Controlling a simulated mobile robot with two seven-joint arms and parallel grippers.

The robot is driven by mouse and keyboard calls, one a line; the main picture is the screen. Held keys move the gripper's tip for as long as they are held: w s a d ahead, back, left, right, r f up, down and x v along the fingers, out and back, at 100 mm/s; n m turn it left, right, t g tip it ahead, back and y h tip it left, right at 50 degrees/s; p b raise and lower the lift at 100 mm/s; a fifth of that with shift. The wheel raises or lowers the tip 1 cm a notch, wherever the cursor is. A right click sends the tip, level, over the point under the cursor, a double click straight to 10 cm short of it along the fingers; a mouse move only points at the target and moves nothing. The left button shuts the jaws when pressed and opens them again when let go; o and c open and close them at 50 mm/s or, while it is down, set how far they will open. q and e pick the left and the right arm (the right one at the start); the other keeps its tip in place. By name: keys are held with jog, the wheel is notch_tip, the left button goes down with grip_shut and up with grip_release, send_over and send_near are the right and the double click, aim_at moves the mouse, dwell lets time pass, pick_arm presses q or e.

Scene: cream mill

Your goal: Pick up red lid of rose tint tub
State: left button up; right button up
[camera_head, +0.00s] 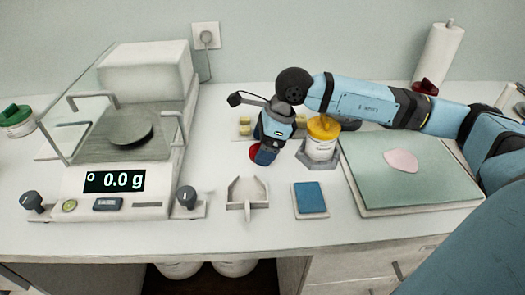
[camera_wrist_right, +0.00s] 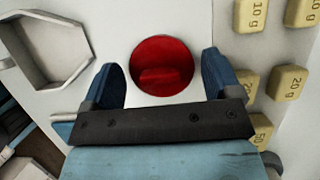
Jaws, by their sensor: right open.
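A round red lid (camera_wrist_right: 162,62) with a raised grip bar shows in the right wrist view, between the two blue fingers of my right gripper (camera_wrist_right: 163,85). The fingers are apart, with a gap to the lid on each side. In the head view my right gripper (camera_head: 262,155) points down over the white worktop, and the red lid (camera_head: 255,151) shows partly behind its fingertips. It appears to lie flat on the worktop; I see no tub under it. Another red lid (camera_head: 426,86) shows at the back right, its lower part hidden by my arm. My left gripper is not in view.
A yellow-lidded tub (camera_head: 321,142) stands in a hexagonal holder right of the gripper. Yellow weights (camera_wrist_right: 288,83) lie close by. An empty hexagonal holder (camera_head: 247,191), a blue pad (camera_head: 310,198), a green board (camera_head: 400,185) and a scale (camera_head: 115,185) reading 0.0 g surround it.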

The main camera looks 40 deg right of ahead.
jog(key=c, duration=0.6)
